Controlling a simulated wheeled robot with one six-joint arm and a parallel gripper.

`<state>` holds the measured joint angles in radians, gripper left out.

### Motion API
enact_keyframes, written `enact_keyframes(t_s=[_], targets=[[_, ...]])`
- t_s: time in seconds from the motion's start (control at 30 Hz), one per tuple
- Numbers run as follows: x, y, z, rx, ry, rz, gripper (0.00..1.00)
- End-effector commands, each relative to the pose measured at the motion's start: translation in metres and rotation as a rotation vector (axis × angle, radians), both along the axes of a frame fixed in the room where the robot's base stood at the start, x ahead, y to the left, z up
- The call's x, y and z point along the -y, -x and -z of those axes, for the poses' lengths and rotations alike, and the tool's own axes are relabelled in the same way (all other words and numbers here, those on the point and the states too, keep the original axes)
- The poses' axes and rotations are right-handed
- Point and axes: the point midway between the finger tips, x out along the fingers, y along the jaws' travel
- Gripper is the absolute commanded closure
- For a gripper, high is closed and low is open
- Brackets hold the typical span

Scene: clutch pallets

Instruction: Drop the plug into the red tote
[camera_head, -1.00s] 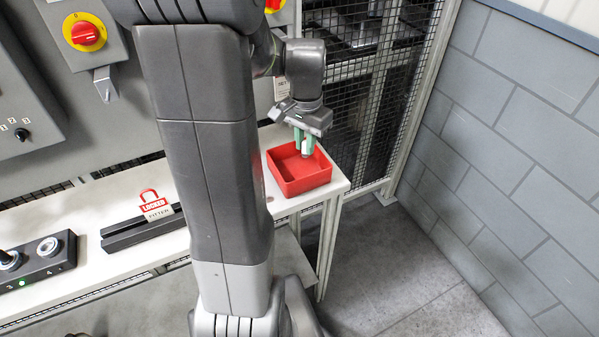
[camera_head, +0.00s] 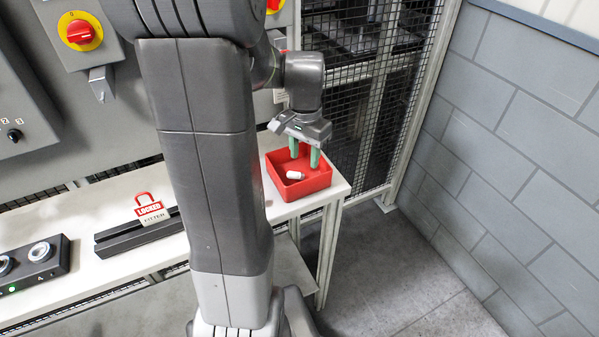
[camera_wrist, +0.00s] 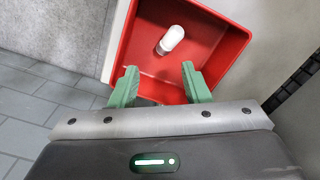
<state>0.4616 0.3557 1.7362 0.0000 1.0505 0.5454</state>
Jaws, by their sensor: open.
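The white plug (camera_head: 295,175) lies on its side on the floor of the red tote (camera_head: 314,184). In the wrist view the plug (camera_wrist: 171,39) lies inside the tote (camera_wrist: 216,77), beyond my fingertips and apart from them. My gripper (camera_head: 304,161) is open and empty, with its green fingers at the tote's opening. In the wrist view the two fingers of my gripper (camera_wrist: 160,72) stand well apart with nothing between them.
The tote stands at the right end of a white bench (camera_head: 338,186). A wire mesh fence (camera_head: 352,120) is behind it, and a grey block wall (camera_head: 500,140) is to the right.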

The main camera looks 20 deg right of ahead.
Motion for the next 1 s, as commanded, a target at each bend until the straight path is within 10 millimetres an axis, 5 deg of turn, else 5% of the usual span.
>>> enact_keyframes(t_s=[0.6, 1.0], targets=[[0.000, -0.001, -0.116, 0.004, 0.002, 0.000, 0.57], [0.000, 0.000, -0.137, 0.001, 0.001, 0.000, 0.57]])
